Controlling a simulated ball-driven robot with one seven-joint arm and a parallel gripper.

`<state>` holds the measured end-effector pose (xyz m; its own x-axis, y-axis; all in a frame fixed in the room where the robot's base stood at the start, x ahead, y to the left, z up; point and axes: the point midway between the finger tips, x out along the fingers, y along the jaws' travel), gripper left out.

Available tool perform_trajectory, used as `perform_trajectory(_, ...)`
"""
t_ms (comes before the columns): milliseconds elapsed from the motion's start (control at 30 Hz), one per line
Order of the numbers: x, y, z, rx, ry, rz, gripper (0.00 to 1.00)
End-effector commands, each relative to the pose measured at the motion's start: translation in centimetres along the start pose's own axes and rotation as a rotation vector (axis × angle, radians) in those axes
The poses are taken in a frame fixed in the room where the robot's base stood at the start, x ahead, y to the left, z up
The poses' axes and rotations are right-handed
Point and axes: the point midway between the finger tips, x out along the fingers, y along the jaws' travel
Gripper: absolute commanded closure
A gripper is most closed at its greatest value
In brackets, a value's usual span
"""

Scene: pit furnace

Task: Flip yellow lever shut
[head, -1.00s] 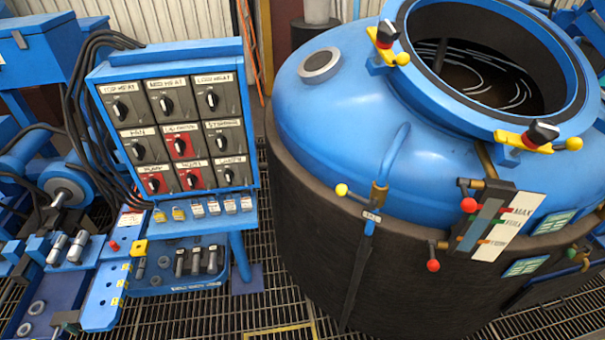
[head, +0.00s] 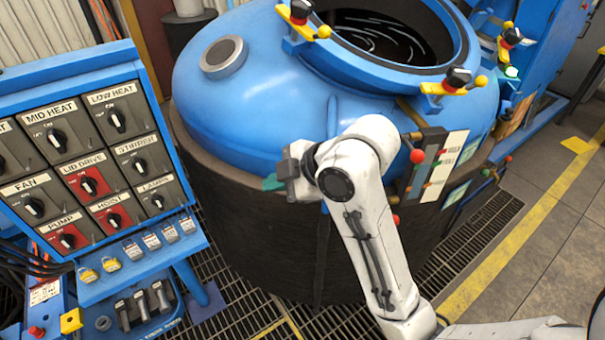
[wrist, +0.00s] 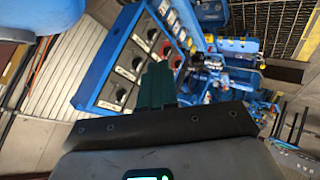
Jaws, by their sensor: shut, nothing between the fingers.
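My gripper (head: 271,183) is shut and empty, its teal fingers at the left end of my white arm, in front of the blue-domed furnace (head: 262,122). In the wrist view the fingers (wrist: 156,86) show together against the control panel. The yellow-knobbed lever on the furnace's front pipe is hidden behind my arm and gripper in the head view, so I cannot tell its position or whether I touch it. Yellow-handled clamps sit on the furnace rim, one at the left (head: 303,22) and one at the front (head: 452,85).
The control panel (head: 85,150) with dials stands at left, padlocks hanging below it. A level gauge (head: 433,165) with red-knobbed valves is right of my forearm. Dark grating lies around the furnace. Open floor (head: 560,230) lies at right beyond a yellow line.

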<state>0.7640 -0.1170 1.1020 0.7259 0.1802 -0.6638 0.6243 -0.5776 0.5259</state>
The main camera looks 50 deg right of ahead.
Motion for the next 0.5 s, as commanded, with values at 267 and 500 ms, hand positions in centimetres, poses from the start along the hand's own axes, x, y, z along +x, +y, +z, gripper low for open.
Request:
perform_trajectory(267, -6.0, 5.8, 2.9, -0.630, -0.090, 0.046, 1.00)
perform_trajectory(500, -8.8, 5.2, 6.9, -0.986, -0.178, -0.073, 1.00)
